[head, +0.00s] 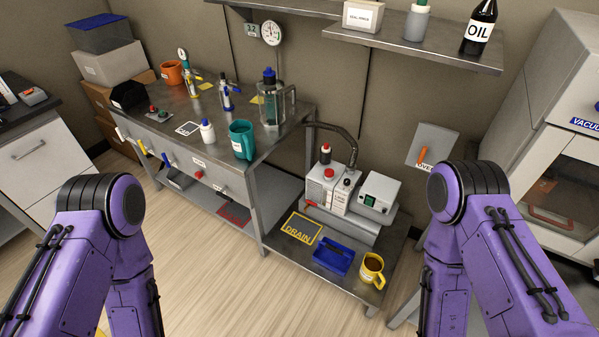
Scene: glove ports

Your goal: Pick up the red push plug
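A small red knob-like piece (199,175) sits on the front panel of the workbench (225,181), to the right of a blue one (168,160) and a yellow one (143,148). It may be the red push plug, but it is too small to be sure. A red cap (328,173) also shows on top of the white pump unit (325,190), with a small red part (311,204) low on its side. Both my purple arms are in view, but their grippers are outside the picture. Neither arm touches the bench.
A teal mug (241,140), a glass jar (272,105) and small bottles stand on the bench. On the low shelf are a DRAIN mat (302,229), a blue tray (333,257) and a yellow mug (372,269). The wooden floor (225,285) between my arms is clear.

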